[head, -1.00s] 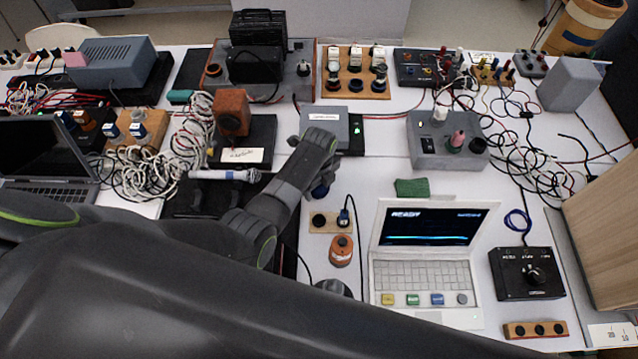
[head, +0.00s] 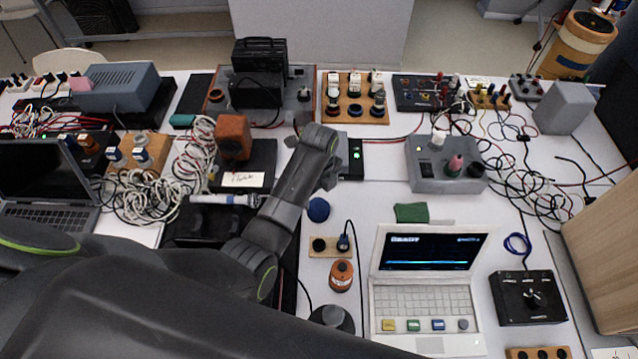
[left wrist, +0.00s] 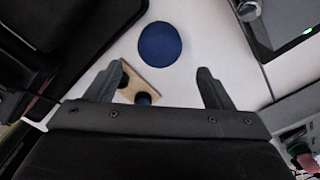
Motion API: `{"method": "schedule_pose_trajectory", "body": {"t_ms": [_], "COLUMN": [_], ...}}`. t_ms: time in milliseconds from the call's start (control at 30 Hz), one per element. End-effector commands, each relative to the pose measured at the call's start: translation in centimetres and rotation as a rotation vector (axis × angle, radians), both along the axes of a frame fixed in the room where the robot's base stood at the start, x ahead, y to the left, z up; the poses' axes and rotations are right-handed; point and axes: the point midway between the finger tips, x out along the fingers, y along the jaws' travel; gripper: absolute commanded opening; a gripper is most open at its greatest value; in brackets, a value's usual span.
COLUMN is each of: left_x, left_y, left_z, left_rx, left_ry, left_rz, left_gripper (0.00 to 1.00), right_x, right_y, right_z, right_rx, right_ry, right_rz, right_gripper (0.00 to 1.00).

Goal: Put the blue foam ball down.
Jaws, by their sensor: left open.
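The blue foam ball (head: 318,209) rests on the white table, just behind the small wooden socket board. My left gripper (head: 331,178) is above and behind it, apart from it, with part of the wrist over the grey box. In the left wrist view the ball (left wrist: 160,44) shows whole, beyond the spread fingertips (left wrist: 161,72), with nothing between the fingers except table and part of the wooden board. The left gripper is open and empty. My right gripper is in neither view.
The wooden socket board (head: 330,246) and an orange canister (head: 341,275) stand in front of the ball. A white laptop (head: 425,300) and a green cloth (head: 411,212) lie to the right. A black speaker base (head: 262,160) is at the left. Bare table lies right of the ball.

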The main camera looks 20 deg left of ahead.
Motion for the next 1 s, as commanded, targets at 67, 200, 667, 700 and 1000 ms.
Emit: {"method": "schedule_pose_trajectory", "body": {"t_ms": [67, 200, 667, 700, 1000], "left_x": [0.1, 0.0, 0.0, 0.0, 0.0], "left_y": [0.0, 0.0, 0.0, 0.0, 0.0], "left_z": [1.2, 2.4, 2.8, 2.8, 4.9], "left_rx": [0.000, 0.000, 0.000, 0.000, 0.001], "left_ry": [-0.002, -0.001, 0.001, 0.001, 0.000], "left_rz": [0.000, 0.000, 0.000, 0.000, 0.000], "left_gripper": [0.75, 0.75, 0.75, 0.75, 0.75], "right_x": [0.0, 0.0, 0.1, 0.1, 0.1], "right_y": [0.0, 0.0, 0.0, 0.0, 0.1], "right_z": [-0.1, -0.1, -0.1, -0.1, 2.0], "right_rx": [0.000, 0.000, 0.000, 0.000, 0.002], "right_ry": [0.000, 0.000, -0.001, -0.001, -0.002], "right_rz": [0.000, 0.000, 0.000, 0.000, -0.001], "right_gripper": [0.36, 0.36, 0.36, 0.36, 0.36]}}
